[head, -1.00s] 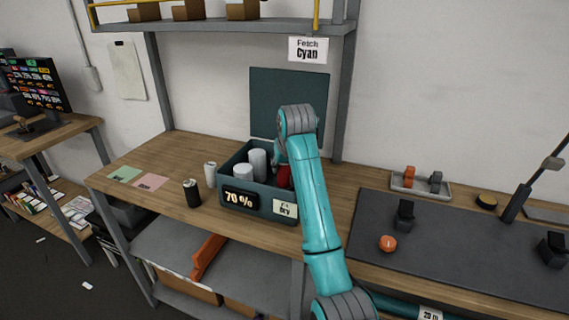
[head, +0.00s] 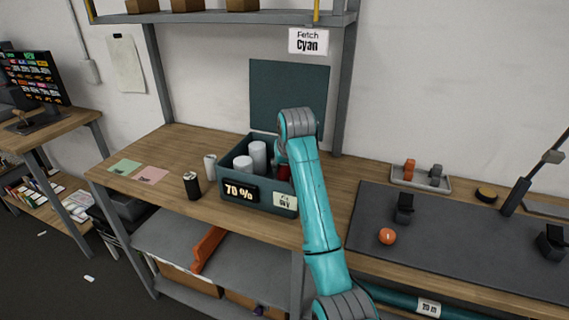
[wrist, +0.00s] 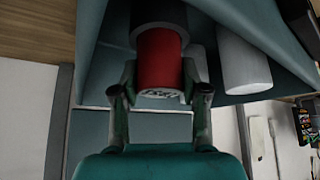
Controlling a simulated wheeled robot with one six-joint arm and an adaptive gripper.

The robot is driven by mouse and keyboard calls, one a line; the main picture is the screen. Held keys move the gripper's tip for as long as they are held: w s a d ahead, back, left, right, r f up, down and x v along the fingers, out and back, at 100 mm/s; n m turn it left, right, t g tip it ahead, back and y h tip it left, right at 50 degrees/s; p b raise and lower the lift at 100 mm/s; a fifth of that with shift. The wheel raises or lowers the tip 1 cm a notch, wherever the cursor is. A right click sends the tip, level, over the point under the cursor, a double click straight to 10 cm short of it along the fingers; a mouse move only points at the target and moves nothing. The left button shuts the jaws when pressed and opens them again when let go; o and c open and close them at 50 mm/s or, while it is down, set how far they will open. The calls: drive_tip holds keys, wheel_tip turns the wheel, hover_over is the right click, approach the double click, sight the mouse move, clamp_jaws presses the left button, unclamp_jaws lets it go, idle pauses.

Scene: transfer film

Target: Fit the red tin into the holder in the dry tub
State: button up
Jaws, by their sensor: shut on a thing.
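My gripper (wrist: 160,88) is shut on the red tin (wrist: 158,58), one finger on each side of it. The tin also shows as a small red patch in the head view (head: 284,173), mostly behind my arm. It is inside the dark teal tub (head: 268,207), whose front carries a "70 %" label and a "dry" tag. In the wrist view a dark, round-edged thing (wrist: 158,12) lies just beyond the tin's far end; I cannot tell whether it is the holder or whether the tin is seated. White cylinders (head: 258,155) stand in the tub's left part.
A black can (head: 192,186) and a white can (head: 210,167) stand left of the tub. A dark mat (head: 450,240) with an orange ball (head: 387,236) lies to the right. A teal panel (head: 288,97) stands behind the tub.

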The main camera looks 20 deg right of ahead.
drive_tip(key=shift+f, duration=0.25)
drive_tip(key=o, duration=1.3)
drive_tip(key=v, duration=0.7)
drive_tip(key=shift+s+r, duration=0.15)
drive_tip(key=shift+r, duration=0.05)
